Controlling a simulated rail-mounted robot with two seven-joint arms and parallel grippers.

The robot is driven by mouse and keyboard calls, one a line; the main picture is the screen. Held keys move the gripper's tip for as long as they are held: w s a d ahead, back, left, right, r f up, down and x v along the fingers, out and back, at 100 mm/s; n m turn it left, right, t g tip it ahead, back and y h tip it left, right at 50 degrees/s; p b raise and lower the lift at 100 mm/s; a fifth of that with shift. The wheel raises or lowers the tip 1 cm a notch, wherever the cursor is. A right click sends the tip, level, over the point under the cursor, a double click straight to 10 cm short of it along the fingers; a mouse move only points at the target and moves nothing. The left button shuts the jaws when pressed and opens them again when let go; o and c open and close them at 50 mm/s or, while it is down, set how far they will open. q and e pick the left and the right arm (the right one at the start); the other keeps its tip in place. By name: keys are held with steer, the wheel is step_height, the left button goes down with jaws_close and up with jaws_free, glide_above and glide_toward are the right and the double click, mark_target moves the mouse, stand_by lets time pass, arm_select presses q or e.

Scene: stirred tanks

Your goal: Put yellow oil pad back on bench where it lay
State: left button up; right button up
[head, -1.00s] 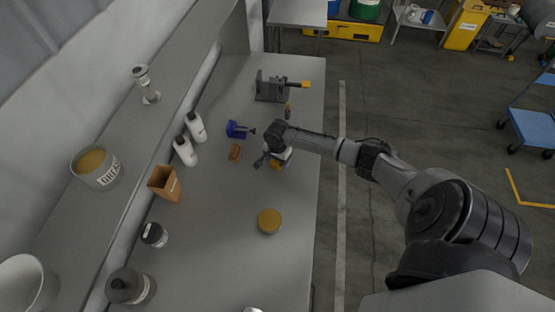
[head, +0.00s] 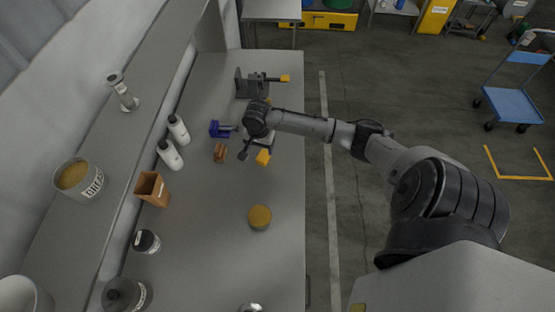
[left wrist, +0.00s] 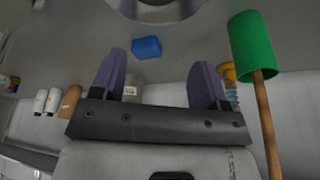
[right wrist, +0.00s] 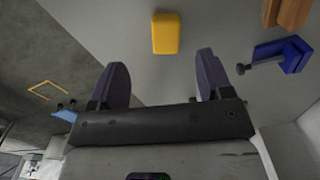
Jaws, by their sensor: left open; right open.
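The yellow oil pad (head: 263,157) lies on the bench (head: 215,230) near its right edge, just beside my right gripper (head: 251,150). In the right wrist view the pad (right wrist: 166,33) is a small rounded yellow block ahead of the fingertips, with nothing between the fingers. My right gripper (right wrist: 161,60) is open and empty, and apart from the pad in that view. My left gripper (left wrist: 160,75) is open and empty in the left wrist view; it is out of the head view.
A blue clamp (head: 221,128), a brown block (head: 220,153) and a grey vice (head: 250,84) are close to the right gripper. A round yellow-topped tin (head: 260,217) stands nearer. White bottles (head: 170,155) line the back. A green cylinder on a wooden handle (left wrist: 256,45) is near my left gripper.

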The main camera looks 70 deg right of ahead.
steer(key=s+a+f+n, duration=0.1)
steer(key=a+n, duration=0.1)
steer(key=a, duration=0.1)
steer(key=s+a+f+n, duration=0.2)
steer(key=a, duration=0.2)
steer(key=s+a+f+n, duration=0.1)
steer(key=s+a+n, duration=0.1)
steer(key=a, duration=0.1)
steer(key=shift+s+a+f, duration=0.2)
steer(key=shift+a+f, duration=0.15)
steer(key=shift+f, duration=0.05)
steer(key=s+a+n, duration=0.2)
steer(key=a, duration=0.1)
steer(key=s+a+n+t, duration=0.1)
steer(key=s+a, duration=0.1)
steer(key=a, duration=0.1)
steer(key=s+a+n, duration=0.2)
steer(key=a, duration=0.1)
steer(key=shift+s+f+n+y, duration=0.25)
steer(key=shift+n+y, duration=0.05)
steer(key=shift+y, duration=0.1)
steer(key=s+a+r+n+t, duration=0.2)
steer(key=s+a+r+n, duration=0.4)
steer(key=s, duration=0.3)
steer(key=shift+r+n+t, duration=0.25)
steer(key=shift+n+t, duration=0.05)
steer(key=shift+n, duration=0.1)
steer(key=shift+s, duration=0.1)
